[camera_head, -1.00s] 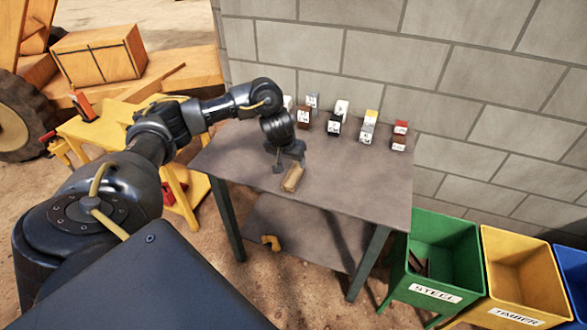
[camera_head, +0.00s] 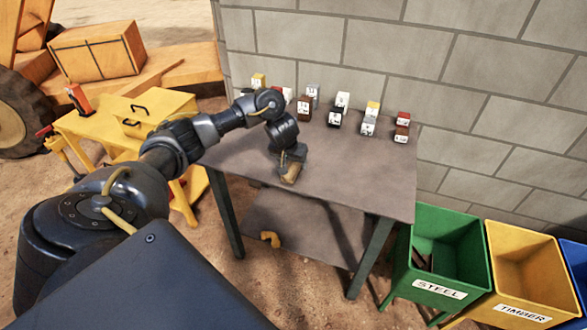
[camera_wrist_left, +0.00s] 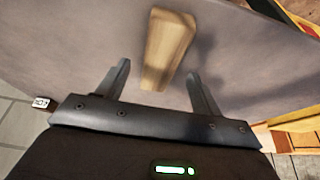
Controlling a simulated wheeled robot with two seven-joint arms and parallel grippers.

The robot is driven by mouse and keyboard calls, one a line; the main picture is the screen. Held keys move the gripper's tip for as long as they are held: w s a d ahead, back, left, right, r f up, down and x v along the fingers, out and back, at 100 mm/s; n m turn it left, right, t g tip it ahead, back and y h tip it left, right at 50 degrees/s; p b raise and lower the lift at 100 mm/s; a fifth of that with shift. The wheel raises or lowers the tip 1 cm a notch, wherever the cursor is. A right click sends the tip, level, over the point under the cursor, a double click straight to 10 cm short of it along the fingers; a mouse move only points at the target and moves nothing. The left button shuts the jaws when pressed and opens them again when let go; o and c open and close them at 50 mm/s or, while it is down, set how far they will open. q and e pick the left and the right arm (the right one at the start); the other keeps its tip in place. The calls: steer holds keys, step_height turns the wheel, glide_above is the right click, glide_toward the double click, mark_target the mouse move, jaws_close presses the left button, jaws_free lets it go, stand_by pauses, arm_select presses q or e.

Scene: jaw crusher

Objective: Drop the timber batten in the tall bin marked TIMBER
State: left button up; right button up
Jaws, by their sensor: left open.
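The timber batten (camera_head: 289,177) is a short pale wooden block lying on the grey table top near its front edge. In the left wrist view the batten (camera_wrist_left: 166,48) lies between and beyond the two fingers. My left gripper (camera_head: 286,166) is just above the batten, and its open fingers (camera_wrist_left: 157,82) appear on either side of its near end, with gaps to both sides. The yellow TIMBER bin (camera_head: 530,268) stands at the lower right, and its inside looks empty where visible. My right gripper is not in view.
A green STEEL bin (camera_head: 440,252) with dark pieces inside stands left of the TIMBER bin; a blue bin (camera_head: 575,262) is at its right. Several small labelled blocks (camera_head: 335,117) line the table's back against the block wall. A yellow piece (camera_head: 270,239) lies on the lower shelf.

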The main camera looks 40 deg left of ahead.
arm_select(q)
steer(key=x, duration=0.2)
steer(key=shift+w+a+f, duration=0.1)
steer(key=shift+w+f, duration=0.05)
steer(key=shift+f, duration=0.05)
steer(key=shift+r, duration=0.1)
steer(key=c, duration=1.2)
